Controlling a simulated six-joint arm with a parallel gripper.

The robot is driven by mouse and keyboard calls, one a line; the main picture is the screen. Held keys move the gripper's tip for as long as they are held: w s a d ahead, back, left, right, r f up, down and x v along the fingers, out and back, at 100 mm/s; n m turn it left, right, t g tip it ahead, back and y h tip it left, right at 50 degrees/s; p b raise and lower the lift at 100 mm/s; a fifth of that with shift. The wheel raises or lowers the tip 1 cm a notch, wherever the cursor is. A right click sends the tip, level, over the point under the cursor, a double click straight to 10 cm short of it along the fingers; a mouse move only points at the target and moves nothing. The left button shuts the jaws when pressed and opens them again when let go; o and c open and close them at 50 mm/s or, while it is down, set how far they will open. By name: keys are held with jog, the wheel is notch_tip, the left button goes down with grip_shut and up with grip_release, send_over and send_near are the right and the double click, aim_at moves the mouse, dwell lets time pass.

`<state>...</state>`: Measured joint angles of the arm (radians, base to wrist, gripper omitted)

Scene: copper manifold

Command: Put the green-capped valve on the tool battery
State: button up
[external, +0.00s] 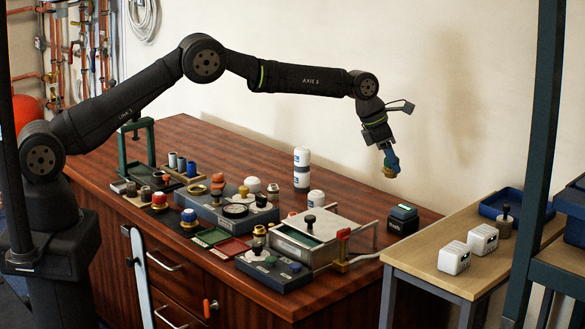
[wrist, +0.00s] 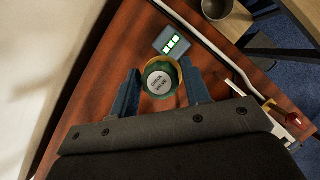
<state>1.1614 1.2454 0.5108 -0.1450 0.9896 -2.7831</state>
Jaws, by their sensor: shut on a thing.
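My gripper (external: 389,158) is shut on the green-capped valve (wrist: 160,78), a round piece with a brass-coloured body and a white label on its green cap. In the wrist view the valve sits between the two blue fingers. In the external view the fingers hide most of it, and its brass part shows low down. The tool battery (external: 402,220) is a small dark block with a green edge near the right end of the wooden bench. It also shows in the wrist view (wrist: 172,41), with lit bars on top, just beyond the valve. The valve is held in the air above the bench, apart from the battery.
A metal-framed box (external: 322,232) with a black knob stands left of the battery. A white bottle (external: 302,170) stands behind it. A pale cable (external: 366,257) runs along the bench edge. A side table (external: 425,262) holds two white blocks. Bench around the battery is mostly clear.

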aim_at(388, 173)
jog(key=shift+n, duration=0.5)
jog(key=shift+s+d+x, duration=0.1)
jog(key=shift+s+x, duration=0.2)
jog(key=shift+x, duration=1.1)
jog(key=shift+s+d+x, duration=0.1)
jog(key=shift+s+x, duration=0.2)
jog(key=shift+x, duration=1.15)
jog(key=shift+s+x, duration=0.25)
jog(key=shift+x, duration=1.15)
jog(key=shift+f, duration=0.15)
jog(key=o, duration=1)
jog(key=shift+o, duration=0.2)
jog(key=shift+a+r, duration=0.15)
jog(key=shift+r, duration=0.45)
jog(key=v, duration=1.1)
jog(key=shift+s, duration=0.2)
